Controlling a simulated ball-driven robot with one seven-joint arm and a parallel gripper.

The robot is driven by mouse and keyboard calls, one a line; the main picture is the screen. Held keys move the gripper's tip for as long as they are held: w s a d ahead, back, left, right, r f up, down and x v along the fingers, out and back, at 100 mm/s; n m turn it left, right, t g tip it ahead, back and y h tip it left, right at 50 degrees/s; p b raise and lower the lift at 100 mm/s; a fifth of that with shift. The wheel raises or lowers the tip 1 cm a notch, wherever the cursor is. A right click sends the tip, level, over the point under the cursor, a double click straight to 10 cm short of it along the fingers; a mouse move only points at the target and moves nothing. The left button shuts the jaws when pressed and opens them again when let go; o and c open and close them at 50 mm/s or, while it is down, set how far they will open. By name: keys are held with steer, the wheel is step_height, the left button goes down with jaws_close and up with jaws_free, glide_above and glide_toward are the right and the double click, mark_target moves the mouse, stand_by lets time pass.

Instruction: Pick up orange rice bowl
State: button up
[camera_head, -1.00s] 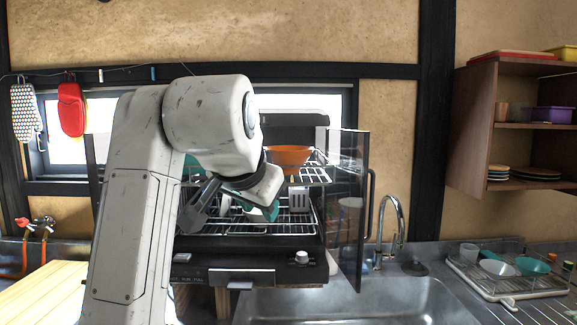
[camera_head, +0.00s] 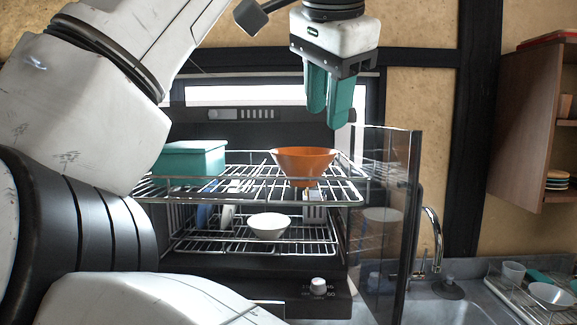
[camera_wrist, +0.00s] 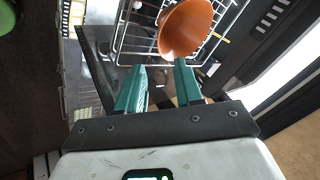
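The orange rice bowl (camera_head: 303,163) sits upright on the upper wire rack, toward its right end, in the head view. In the wrist view the orange bowl (camera_wrist: 186,28) lies beyond the fingertips. My gripper (camera_head: 332,118) has green fingers pointing down, above and slightly right of the bowl, not touching it. In the wrist view my gripper (camera_wrist: 161,72) shows a gap between its fingers with nothing held between them.
A teal box (camera_head: 190,160) stands on the upper rack (camera_head: 240,182) at left. A white bowl (camera_head: 269,225) sits on the lower rack. An open clear door (camera_head: 385,225) stands at the right of the racks. A faucet (camera_head: 433,240) is farther right.

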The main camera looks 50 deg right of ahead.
mark_target(321, 157)
steer(key=x, duration=0.4)
steer(key=shift+w+d+f, duration=0.15)
steer(key=shift+d+f, duration=0.05)
steer(key=shift+f, duration=0.1)
steer(key=shift+x, duration=2.8)
steer(key=shift+a, duration=0.15)
steer(key=shift+c, duration=0.3)
jaws_close()
